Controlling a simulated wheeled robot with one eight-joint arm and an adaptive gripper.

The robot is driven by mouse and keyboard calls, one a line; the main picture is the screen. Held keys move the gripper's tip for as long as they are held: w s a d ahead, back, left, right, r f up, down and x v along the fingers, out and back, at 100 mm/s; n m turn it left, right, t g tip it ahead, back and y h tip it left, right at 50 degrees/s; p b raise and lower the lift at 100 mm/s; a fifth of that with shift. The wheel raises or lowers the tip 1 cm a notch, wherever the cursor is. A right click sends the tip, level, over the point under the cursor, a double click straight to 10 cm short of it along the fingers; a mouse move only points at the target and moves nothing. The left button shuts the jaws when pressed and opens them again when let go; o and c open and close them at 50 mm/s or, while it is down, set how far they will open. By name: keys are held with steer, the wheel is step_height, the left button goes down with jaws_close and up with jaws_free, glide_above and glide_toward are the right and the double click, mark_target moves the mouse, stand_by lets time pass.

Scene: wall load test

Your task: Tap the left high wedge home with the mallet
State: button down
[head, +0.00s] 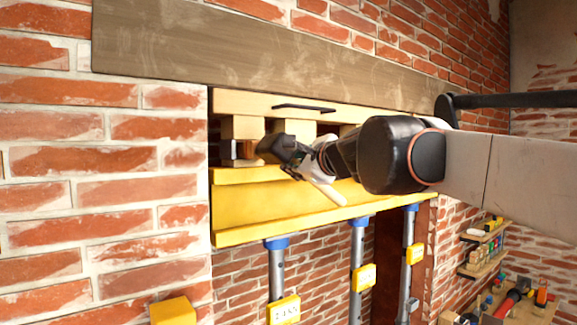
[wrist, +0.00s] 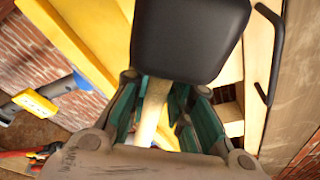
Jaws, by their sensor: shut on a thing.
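My gripper (head: 303,160) is shut on the wooden handle (wrist: 152,112) of the mallet, between its green finger pads in the wrist view. The mallet's dark head (wrist: 190,38) is beyond the fingers; in the head view the mallet head (head: 274,148) is at the left end of the wall opening, above the yellow beam. The wedge's outline is partly hidden.
The yellow beam (head: 245,225) rests on blue-topped props (head: 276,265) with yellow tags. A pale timber with a black handle (head: 303,108) lies above the blocks, under a long weathered lintel (head: 230,45). Brick surrounds the opening. Shelves with tools (head: 485,250) stand at lower right.

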steer(key=shift+x, duration=1.1)
steer(key=shift+s+a+r, duration=0.1)
steer(key=shift+s+r, duration=0.05)
steer(key=shift+s, duration=0.1)
steer(key=shift+d+v, duration=0.2)
steer(key=shift+v, duration=0.95)
steer(key=shift+w, duration=0.1)
steer(key=shift+w+a, duration=0.1)
steer(key=shift+w, duration=0.1)
steer(key=shift+w+a+p, duration=0.15)
steer(key=shift+w+a, duration=0.5)
steer(key=shift+w, duration=0.3)
steer(key=shift+w+a+p, duration=0.15)
steer(key=shift+w+a, duration=0.5)
steer(key=shift+w, duration=0.3)
steer(key=shift+d, duration=0.1)
steer(key=shift+v, duration=1.15)
